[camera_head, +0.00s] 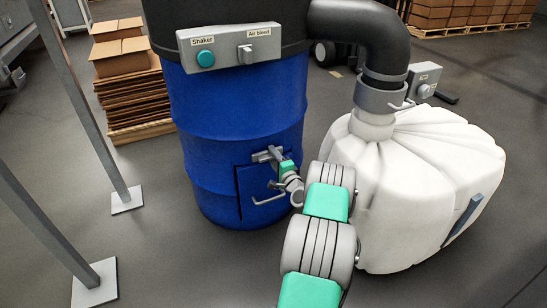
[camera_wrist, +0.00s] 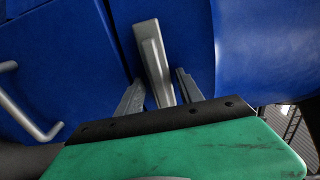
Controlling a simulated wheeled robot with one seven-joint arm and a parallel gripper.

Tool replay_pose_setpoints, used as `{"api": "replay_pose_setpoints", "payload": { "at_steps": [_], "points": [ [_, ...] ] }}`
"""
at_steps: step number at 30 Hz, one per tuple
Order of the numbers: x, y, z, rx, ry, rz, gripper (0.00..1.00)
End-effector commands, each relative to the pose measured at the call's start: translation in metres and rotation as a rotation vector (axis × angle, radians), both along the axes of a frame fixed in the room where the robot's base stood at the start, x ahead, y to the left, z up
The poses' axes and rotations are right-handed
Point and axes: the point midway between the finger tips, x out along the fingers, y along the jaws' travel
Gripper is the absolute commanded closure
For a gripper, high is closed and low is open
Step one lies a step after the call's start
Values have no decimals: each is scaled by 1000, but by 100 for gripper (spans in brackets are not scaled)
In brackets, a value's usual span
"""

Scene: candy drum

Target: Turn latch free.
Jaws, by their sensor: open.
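The blue drum (camera_head: 235,110) stands upright in the middle of the head view, with a rectangular door (camera_head: 248,190) low on its front. A grey metal latch (camera_head: 264,156) sits at the top edge of that door. In the wrist view the latch's handle (camera_wrist: 152,60) points down between my two fingers. My gripper (camera_wrist: 160,88) is open, with one finger on each side of the latch handle's lower end. I cannot tell whether either finger touches it. In the head view my gripper (camera_head: 276,162) is small and partly hides the latch.
A bent door handle (camera_head: 268,200) sticks out below the latch; it also shows at the left of the wrist view (camera_wrist: 28,108). A large white bag (camera_head: 420,185) under a dark pipe (camera_head: 375,35) stands close right of my arm. Metal posts (camera_head: 85,105) stand at left.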

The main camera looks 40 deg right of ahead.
Motion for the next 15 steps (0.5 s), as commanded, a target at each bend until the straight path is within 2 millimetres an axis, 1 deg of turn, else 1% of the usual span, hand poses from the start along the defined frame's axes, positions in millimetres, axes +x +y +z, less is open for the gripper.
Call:
{"api": "replay_pose_setpoints", "payload": {
  "at_steps": [2, 5, 12, 15],
  "points": [
    [-1, 0, 0, 1, 1, 0, 56],
    [-12, 2, 1, 2, 1, -2, 56],
    [-58, 15, 1, 4, 1, -4, 56],
    [-70, 19, 1, 1, 1, -2, 56]
  ]
}}
